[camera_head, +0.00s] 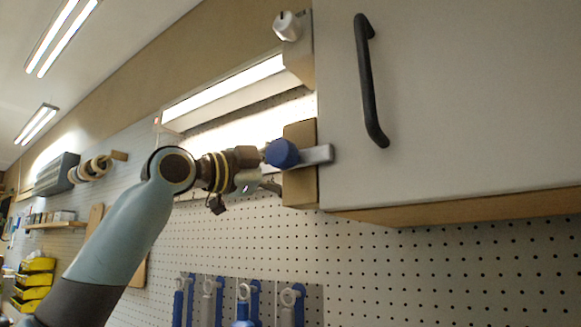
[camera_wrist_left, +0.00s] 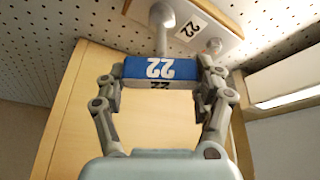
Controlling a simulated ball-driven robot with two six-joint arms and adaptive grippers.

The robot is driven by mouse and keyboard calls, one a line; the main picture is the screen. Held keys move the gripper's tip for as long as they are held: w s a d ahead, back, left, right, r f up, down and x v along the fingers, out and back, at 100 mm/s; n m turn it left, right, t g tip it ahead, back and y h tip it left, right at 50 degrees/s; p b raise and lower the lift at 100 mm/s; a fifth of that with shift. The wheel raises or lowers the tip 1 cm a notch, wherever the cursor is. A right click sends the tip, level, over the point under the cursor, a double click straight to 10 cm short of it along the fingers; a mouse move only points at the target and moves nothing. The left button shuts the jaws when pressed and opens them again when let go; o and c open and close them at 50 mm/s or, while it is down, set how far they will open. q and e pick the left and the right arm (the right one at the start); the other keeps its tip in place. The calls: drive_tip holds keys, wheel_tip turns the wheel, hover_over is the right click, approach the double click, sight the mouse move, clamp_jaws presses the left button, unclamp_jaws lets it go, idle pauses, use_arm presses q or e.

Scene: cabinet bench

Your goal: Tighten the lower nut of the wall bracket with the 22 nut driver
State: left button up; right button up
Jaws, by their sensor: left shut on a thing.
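The 22 nut driver shows in the left wrist view as a blue and grey handle (camera_wrist_left: 149,68) marked 22, with a grey shaft running up from it. My left gripper (camera_wrist_left: 160,76) is shut on this handle, one finger at each end. The shaft's head meets a pale plate (camera_wrist_left: 219,20) labelled 22, which looks like the wall bracket. Whether it sits fully on a nut I cannot tell. In the head view my left gripper (camera_head: 262,160) holds the blue driver (camera_head: 282,153) beside a wooden block. My right gripper is out of view.
A grey cabinet door (camera_head: 450,100) with a black handle (camera_head: 365,85) fills the right side. The wooden block (camera_head: 300,188) stands at its left edge. Several blue and grey tools (camera_head: 243,300) hang low on the pegboard (camera_head: 400,270). A white knob (camera_head: 287,27) sits above.

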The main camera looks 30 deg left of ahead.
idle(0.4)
use_arm(q)
drive_tip(key=shift+n, duration=0.3)
drive_tip(key=s, duration=0.1)
drive_tip(key=s+b, duration=0.1)
drive_tip(key=s, duration=0.2)
drive_tip(key=shift+s+a, duration=0.25)
drive_tip(key=shift+a, duration=0.1)
idle(0.3)
drive_tip(key=shift+r, duration=0.1)
idle(0.4)
